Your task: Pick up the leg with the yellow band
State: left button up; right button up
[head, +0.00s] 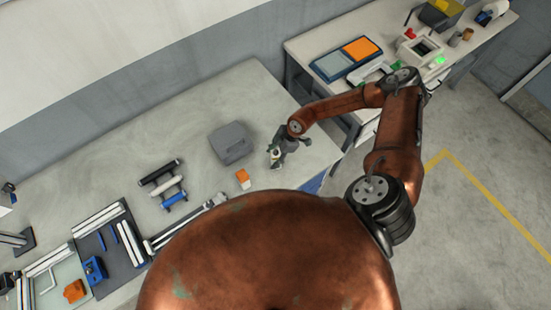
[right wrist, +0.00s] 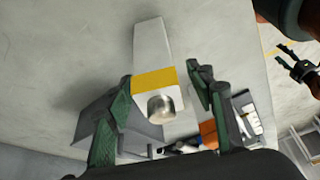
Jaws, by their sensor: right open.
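The leg with the yellow band (right wrist: 155,80) is a pale post with a round metal end. It lies between the fingers of my right gripper (right wrist: 155,110) in the right wrist view, its metal end toward the camera. A gap shows between the leg and the right-hand finger; contact at the left finger is unclear. In the head view my right gripper (head: 278,151) is open around the small leg (head: 275,154) on the grey table, partly hiding it. A dark claw-like part (right wrist: 300,70), perhaps my left gripper, shows at the right wrist view's edge; its opening is unclear.
A grey box (head: 231,143) stands left of the right gripper, and an orange block (head: 243,178) lies in front. Black, white and blue rollers (head: 166,184) lie farther left. A second table (head: 312,48) with trays stands at upper right. Bare table lies behind the grey box.

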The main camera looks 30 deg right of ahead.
jog(key=shift+x, duration=1.2)
jog(key=shift+c, duration=0.7)
grip_shut()
